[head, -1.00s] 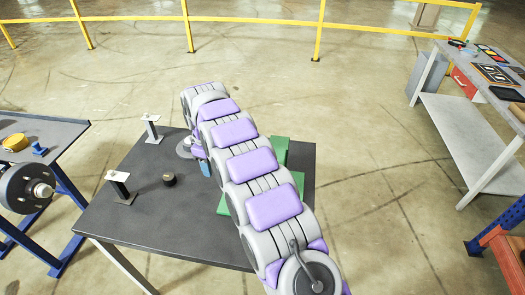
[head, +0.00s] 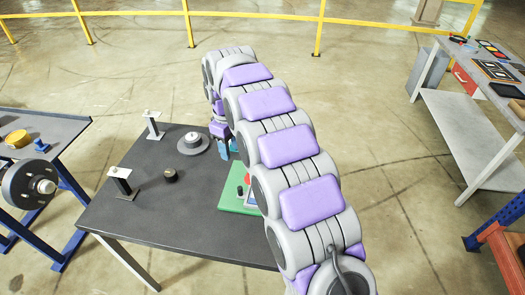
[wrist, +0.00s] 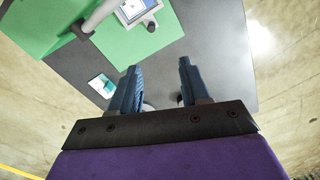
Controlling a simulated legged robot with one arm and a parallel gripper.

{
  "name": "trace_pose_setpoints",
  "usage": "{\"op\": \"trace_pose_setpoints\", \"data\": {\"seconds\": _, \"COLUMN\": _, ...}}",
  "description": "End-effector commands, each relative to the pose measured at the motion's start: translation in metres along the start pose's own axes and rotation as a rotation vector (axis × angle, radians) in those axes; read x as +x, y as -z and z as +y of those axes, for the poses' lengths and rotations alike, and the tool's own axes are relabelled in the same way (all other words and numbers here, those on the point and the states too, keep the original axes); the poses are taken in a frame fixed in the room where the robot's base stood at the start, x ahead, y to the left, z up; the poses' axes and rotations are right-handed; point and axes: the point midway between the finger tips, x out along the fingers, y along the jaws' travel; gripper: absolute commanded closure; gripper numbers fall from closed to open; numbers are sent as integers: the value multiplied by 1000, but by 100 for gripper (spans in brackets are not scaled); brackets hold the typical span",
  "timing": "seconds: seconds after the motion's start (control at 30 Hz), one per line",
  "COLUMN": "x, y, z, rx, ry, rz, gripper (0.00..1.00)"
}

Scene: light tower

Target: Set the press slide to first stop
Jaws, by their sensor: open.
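A green base (head: 232,203) lies on the dark table's right part, largely hidden behind my arm in the head view. In the wrist view the green base (wrist: 158,40) fills the upper left. It carries a grey bar with a dark end (wrist: 103,14) and a device with a lit screen (wrist: 133,9). I cannot tell which part is the press slide. My gripper (wrist: 160,66) points down over the table, open, with nothing seen between its blue fingers. It also shows in the head view (head: 223,153), beyond the base's far edge.
The dark table (head: 170,225) also bears a grey disc with a knob (head: 193,142), a black knob (head: 170,175) and two small stands (head: 122,183). A small white and teal block (wrist: 102,85) lies near my gripper. A workbench (head: 470,120) stands at right; the floor between is clear.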

Motion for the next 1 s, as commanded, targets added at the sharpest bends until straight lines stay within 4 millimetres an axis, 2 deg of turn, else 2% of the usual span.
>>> {"op": "trace_pose_setpoints", "data": {"seconds": 0.1, "x": -12, "y": -20, "z": 0, "rx": 46, "ry": 3, "rz": -4, "gripper": 54}}
{"op": "trace_pose_setpoints", "data": {"seconds": 0.6, "x": -43, "y": -98, "z": -7, "rx": 228, "ry": 17, "rz": -19, "gripper": 54}}
{"op": "trace_pose_setpoints", "data": {"seconds": 0.8, "x": -49, "y": -116, "z": -11, "rx": 270, "ry": 21, "rz": -25, "gripper": 54}}
{"op": "trace_pose_setpoints", "data": {"seconds": 1.0, "x": -50, "y": -120, "z": -12, "rx": 283, "ry": 22, "rz": -27, "gripper": 54}}
